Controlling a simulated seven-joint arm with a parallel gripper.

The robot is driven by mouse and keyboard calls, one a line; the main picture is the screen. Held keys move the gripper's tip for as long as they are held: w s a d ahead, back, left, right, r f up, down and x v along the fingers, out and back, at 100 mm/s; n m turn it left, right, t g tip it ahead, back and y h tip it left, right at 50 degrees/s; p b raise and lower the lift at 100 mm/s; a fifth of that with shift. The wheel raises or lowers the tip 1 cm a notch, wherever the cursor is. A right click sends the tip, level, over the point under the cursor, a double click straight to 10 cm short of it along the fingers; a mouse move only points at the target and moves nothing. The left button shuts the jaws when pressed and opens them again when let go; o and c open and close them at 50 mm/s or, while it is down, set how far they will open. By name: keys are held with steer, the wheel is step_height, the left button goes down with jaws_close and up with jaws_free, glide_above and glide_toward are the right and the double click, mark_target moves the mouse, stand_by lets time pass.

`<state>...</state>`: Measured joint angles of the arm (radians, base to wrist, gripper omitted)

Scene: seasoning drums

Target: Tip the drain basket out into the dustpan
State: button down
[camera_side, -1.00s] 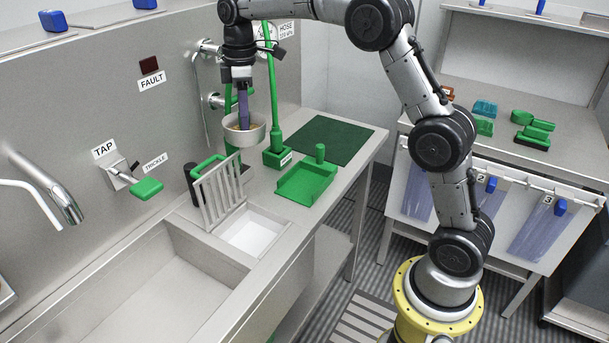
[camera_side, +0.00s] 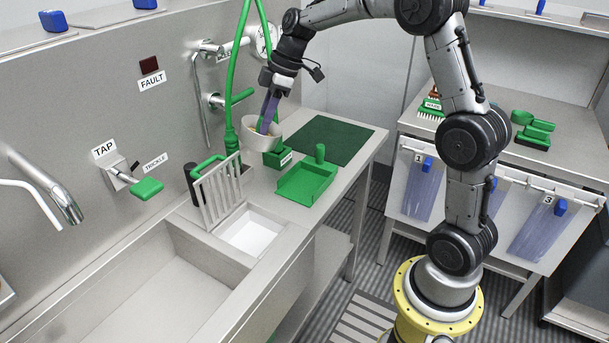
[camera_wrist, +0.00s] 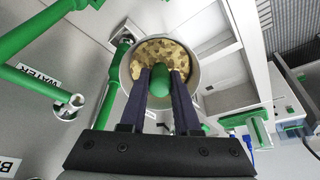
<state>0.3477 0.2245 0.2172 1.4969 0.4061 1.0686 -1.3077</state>
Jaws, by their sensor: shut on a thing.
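The drain basket (camera_side: 252,141) is a round pale grey cup with a green knob handle, held in the air above the counter and leaning to one side. In the wrist view the basket (camera_wrist: 127,66) holds yellow-brown bits (camera_wrist: 155,47) inside its rim. My gripper (camera_side: 266,122), with purple fingers, is shut on the green handle; this also shows in the wrist view (camera_wrist: 160,84). The green dustpan (camera_side: 305,181) lies on the counter, lower and to the right of the basket in the side view. Its tray looks empty there.
A green hose (camera_side: 231,125) hangs to the left. A raised metal grate (camera_side: 220,188) stands beside an open drain well (camera_side: 250,233). A dark green mat (camera_side: 322,140) lies flat beyond the dustpan.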

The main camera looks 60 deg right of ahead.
steer(key=shift+s+d+f+t+y, duration=0.2)
steer(key=shift+s+d+f, duration=0.05)
steer(key=shift+f, duration=0.15)
steer(key=shift+s+d+f+t+y, duration=0.2)
steer(key=shift+s+d+f, duration=0.05)
steer(key=shift+f, duration=0.15)
step_height(320, 180, down, 7)
steer(key=s+d+t+y, duration=0.1)
steer(key=shift+s+d+f+t+y, duration=0.15)
steer(key=shift+s+d+t+y, duration=0.15)
steer(key=shift+s, duration=0.05)
stand_by(0.5)
steer(key=shift+s+d+f+t+y, duration=0.35)
steer(key=shift+d+f+t+y, duration=0.05)
steer(key=shift+f+t+y, duration=0.1)
stand_by(0.4)
steer(key=shift+s+d+r+t+y, duration=0.2)
steer(key=shift+s+d+t+y, duration=0.2)
steer(key=shift+t+y, duration=0.45)
steer(key=shift+s+d+r+t+y, duration=0.2)
steer(key=shift+s+d+t+y, duration=0.15)
steer(key=shift+t+y, duration=0.5)
stand_by(2.1)
steer(key=shift+s+d+t+y, duration=0.6)
stand_by(0.6)
